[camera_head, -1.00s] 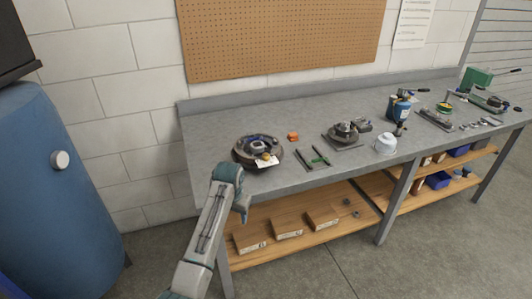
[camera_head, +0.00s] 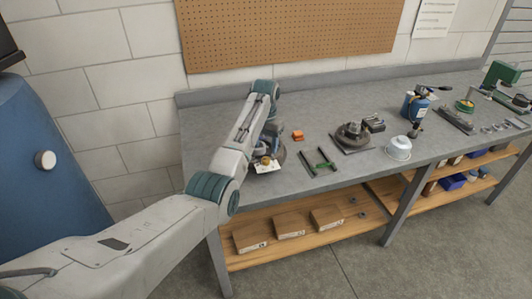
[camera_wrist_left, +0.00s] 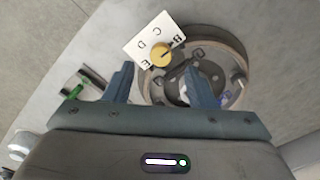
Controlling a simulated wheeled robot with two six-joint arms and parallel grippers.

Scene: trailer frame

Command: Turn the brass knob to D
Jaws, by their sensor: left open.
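A dark line on the knob points toward the right, roughly to the B side. The card lies at the edge of a round dark device (camera_wrist_left: 222,42) on the bench; in the head view the card (camera_head: 268,168) shows beside my arm, which covers much of the device. My left gripper (camera_wrist_left: 157,76) is open and empty, its fingers over the device close to the knob. My right gripper is not in view.
Another round device (camera_head: 352,136), a white dome (camera_head: 398,148) and a blue canister (camera_head: 414,106) stand farther right. A blue tank (camera_head: 45,190) stands left.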

